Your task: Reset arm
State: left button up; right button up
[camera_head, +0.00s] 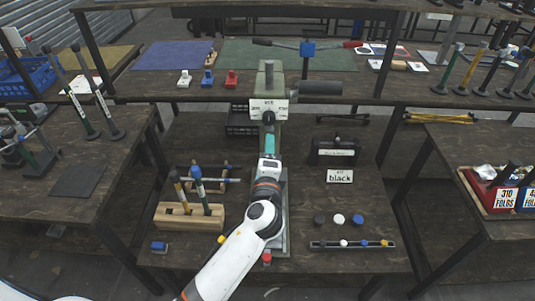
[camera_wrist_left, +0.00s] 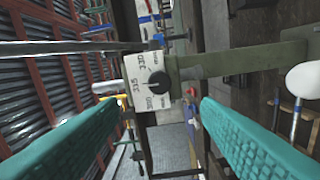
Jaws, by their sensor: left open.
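The grey-green rivet press (camera_head: 274,82) stands upright in the middle of the central table in the head view. Its white plate (camera_head: 268,108) with a black dial faces me. In the left wrist view the plate (camera_wrist_left: 146,82) is ahead, beyond the fingertips, with numbers around the dial. A dark grey cylinder (camera_head: 318,88) sticks out to the right of the press head. My left gripper (camera_head: 270,143) is just in front of the press below the plate, hiding its lower part. Its teal fingers (camera_wrist_left: 160,108) are spread and empty. My right gripper is out of view.
A wooden block with upright tools (camera_head: 190,214) stands left of the press. Gaps separate the side tables.

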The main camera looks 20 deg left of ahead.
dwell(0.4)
pick_arm(q)
jog(key=s+a+f+n+g, duration=0.3)
jog(key=s+f+n+g, duration=0.15)
jog(key=s, duration=0.25)
jog(key=s+a+f+n+g, duration=0.3)
jog(key=s+f+n, duration=0.2)
jog(key=s+f, duration=0.15)
jog(key=s+d+f+n+g+h, duration=0.1)
jog(key=s+n+g+h, duration=0.2)
jog(key=s, duration=0.6)
jog(key=s+d+f+n+g+h, duration=0.1)
jog(key=s+f+n+g+h, duration=0.15)
jog(key=s, duration=0.65)
notch_tip(320, 180, down, 26)
jog(key=s+g, duration=0.1)
jog(key=g, duration=0.1)
jog(key=s+a+f+g, duration=0.1)
jog(key=s+a+f, duration=0.1)
jog(key=s+f, duration=1.3)
jog(key=shift+s+a+f+m, duration=0.35)
jog(key=shift+s+a+m, duration=0.05)
jog(key=shift+s, duration=0.4)
